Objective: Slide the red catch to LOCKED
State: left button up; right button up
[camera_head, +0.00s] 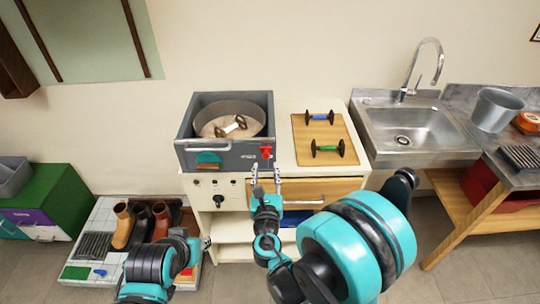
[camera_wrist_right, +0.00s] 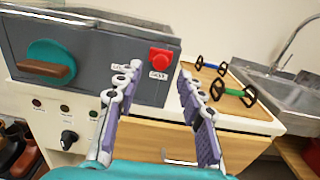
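The red catch (camera_head: 266,152) is on the front face of a grey box (camera_head: 225,158), near its right end. In the right wrist view the red catch (camera_wrist_right: 160,59) shows above small white labels that I cannot read with certainty. My right gripper (camera_head: 265,174) is open just in front of and below the catch, with nothing between its fingers. In the right wrist view its two fingers (camera_wrist_right: 160,80) stand apart, on either side of the catch in the picture. My left arm is at the lower left in the head view; its fingertips (camera_head: 206,243) are too small to read.
The box holds a round pan (camera_head: 218,113) and has a teal-and-brown knob (camera_head: 208,158) on its front. A wooden board (camera_head: 299,154) with dumbbell-like pieces lies to the right. A sink (camera_head: 410,124) stands further right. Boots (camera_head: 123,225) stand at the lower left.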

aim_at(266, 157)
jog(key=w, duration=0.5)
jog(key=shift+w+f, duration=0.1)
jog(key=shift+w, duration=0.2)
jog(key=shift+w+b, duration=0.3)
jog(key=shift+w, duration=0.45)
grip_shut()
